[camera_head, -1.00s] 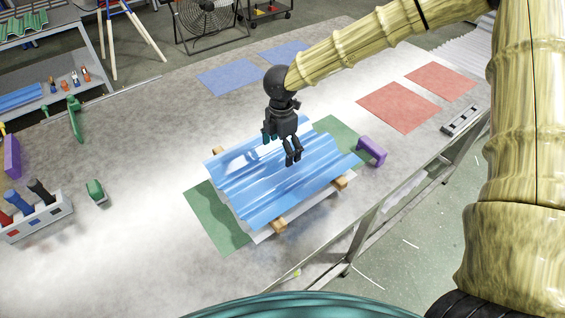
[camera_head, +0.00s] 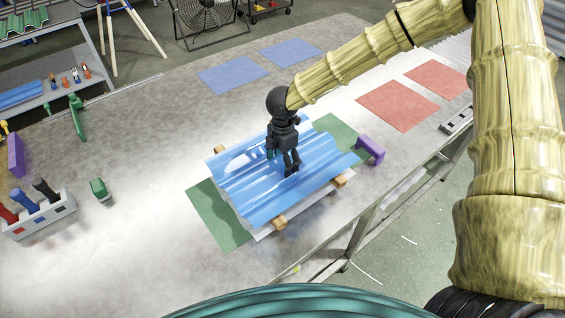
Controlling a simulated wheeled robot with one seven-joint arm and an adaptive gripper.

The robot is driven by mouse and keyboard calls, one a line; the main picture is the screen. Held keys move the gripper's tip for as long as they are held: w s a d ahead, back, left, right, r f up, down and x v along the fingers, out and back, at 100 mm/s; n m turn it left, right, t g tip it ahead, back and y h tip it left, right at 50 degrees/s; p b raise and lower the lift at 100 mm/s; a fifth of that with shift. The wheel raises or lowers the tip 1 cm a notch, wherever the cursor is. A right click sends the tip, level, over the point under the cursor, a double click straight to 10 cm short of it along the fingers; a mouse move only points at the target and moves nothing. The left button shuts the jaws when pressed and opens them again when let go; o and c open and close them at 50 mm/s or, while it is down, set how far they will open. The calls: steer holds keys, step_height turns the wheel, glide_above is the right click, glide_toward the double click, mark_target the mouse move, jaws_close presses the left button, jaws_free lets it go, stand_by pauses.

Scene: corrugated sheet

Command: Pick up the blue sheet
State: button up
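The blue sheet (camera_head: 250,190) is corrugated and shiny. It lies near the middle of the table on wooden blocks (camera_head: 279,222), with a white sheet (camera_head: 306,208) partly showing beneath its front edge. My gripper (camera_head: 290,172) points down over the right-middle part of the blue sheet, its fingertips at or just above the ridges. I cannot tell whether they touch it. The fingers are small and dark and look close together, so their opening is unclear. The gripper hides a little of the sheet behind it.
A green mat (camera_head: 213,222) lies under the stack. A purple block (camera_head: 369,150) stands close to its right. Blue mats (camera_head: 233,75) and red mats (camera_head: 397,106) lie farther back. A tool holder (camera_head: 40,220) and a green object (camera_head: 99,189) are at left. The table's front edge is near the stack.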

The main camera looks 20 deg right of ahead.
steer(key=c, duration=0.8)
steer(key=shift+c, duration=0.2)
